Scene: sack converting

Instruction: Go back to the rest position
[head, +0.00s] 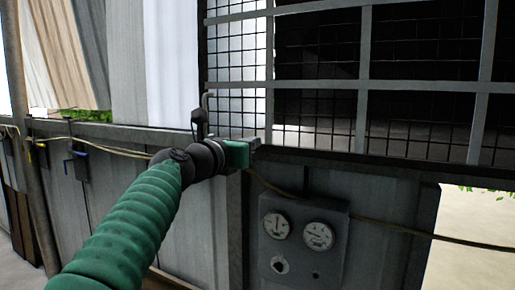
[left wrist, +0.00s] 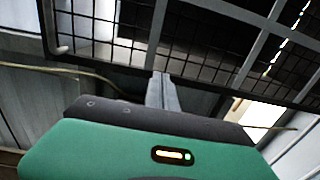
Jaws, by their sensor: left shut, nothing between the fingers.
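My left arm, in a ribbed green sleeve, reaches in from the lower left of the head view. My left gripper (head: 254,143) is shut and empty, in front of the lower rail of a wire mesh panel (head: 318,85). In the left wrist view the closed grey fingers (left wrist: 162,92) point toward the panel's lower frame. A dark bent handle (head: 201,115) stands just left of the gripper at the panel's corner. I cannot tell whether the gripper touches the frame. My right gripper is in neither view.
A grey plate with two round gauges (head: 304,237) is mounted below the panel. A thin cable (head: 390,226) runs along the wall. Blue-handled (head: 77,155) and yellow-handled fittings hang at the left. A post (head: 28,150) stands at the far left.

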